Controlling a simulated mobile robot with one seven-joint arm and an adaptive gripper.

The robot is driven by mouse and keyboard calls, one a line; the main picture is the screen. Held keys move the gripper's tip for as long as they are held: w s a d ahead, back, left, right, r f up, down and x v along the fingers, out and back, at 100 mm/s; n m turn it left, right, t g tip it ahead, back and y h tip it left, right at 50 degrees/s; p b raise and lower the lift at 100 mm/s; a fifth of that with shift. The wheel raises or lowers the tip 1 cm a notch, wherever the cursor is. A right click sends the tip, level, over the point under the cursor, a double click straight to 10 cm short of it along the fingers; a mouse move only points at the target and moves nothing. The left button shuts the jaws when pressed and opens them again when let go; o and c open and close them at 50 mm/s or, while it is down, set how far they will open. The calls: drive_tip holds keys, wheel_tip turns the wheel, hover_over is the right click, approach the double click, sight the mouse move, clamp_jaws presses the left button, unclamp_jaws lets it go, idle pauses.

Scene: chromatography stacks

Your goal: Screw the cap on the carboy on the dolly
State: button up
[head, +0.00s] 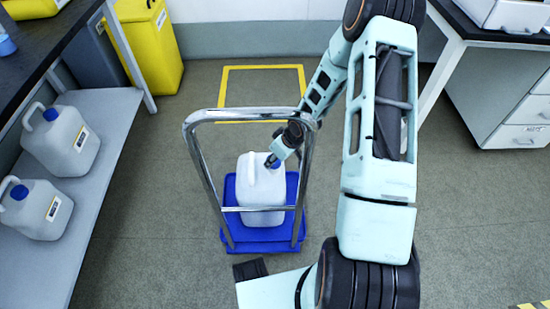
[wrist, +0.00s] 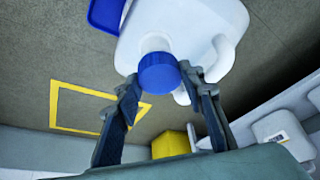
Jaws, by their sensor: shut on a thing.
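The white carboy (head: 262,192) stands upright on the blue deck of the dolly (head: 262,240), inside the dolly's metal handle frame. In the wrist view the carboy (wrist: 193,22) shows its pale neck and side handle. The blue cap (wrist: 158,73) sits between my fingertips at the mouth of the neck, lined up with it; how far it is threaded cannot be told. My gripper (wrist: 161,82) is shut on the cap. In the head view my gripper (head: 273,160) reaches down to the carboy's top from the right, partly hiding the cap.
The dolly's handle (head: 192,124) rises around my wrist. Two capped carboys (head: 62,138) (head: 36,209) stand on the left bench shelf. A yellow bin (head: 152,45) is at the back left, and a drawer unit (head: 505,105) stands right. Floor around the dolly is clear.

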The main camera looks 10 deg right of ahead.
drive_tip(key=shift+f, duration=0.2)
idle(0.6)
drive_tip(key=shift+f+b, duration=0.75)
drive_tip(key=shift+f, duration=0.1)
drive_tip(key=shift+f, duration=0.1)
